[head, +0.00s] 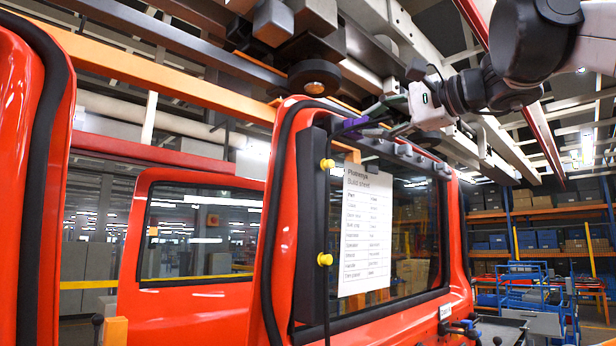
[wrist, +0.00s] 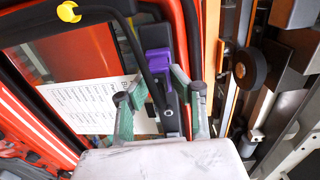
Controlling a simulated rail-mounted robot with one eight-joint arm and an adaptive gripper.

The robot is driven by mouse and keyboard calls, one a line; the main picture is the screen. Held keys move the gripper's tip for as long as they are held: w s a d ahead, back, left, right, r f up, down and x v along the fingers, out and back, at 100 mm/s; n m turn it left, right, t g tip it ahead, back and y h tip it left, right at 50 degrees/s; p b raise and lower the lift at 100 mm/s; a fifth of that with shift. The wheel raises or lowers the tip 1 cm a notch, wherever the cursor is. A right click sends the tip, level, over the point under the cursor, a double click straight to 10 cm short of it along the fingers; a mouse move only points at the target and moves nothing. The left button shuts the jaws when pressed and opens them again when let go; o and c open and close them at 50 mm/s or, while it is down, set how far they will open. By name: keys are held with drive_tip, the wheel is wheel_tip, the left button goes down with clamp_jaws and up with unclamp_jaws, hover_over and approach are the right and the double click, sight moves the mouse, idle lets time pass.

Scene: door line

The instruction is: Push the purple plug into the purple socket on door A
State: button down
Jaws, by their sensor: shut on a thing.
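My gripper (head: 381,118) is at the top of the nearer red door, its fingers reaching left to purple parts at the top of the black strip. Plug and socket look in line and very close. I cannot tell whether they touch or how far the plug is in.
A paper sheet (head: 365,230) hangs on the door window. Yellow knobs (head: 325,260) stick out of the black strip. Several grey fittings (head: 404,150) line the door's top edge. An orange beam (head: 170,78) and a dark roller (head: 315,78) hang close above.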

drive_tip(key=c, duration=1.5)
unclamp_jaws()
drive_tip(key=shift+w, duration=0.1)
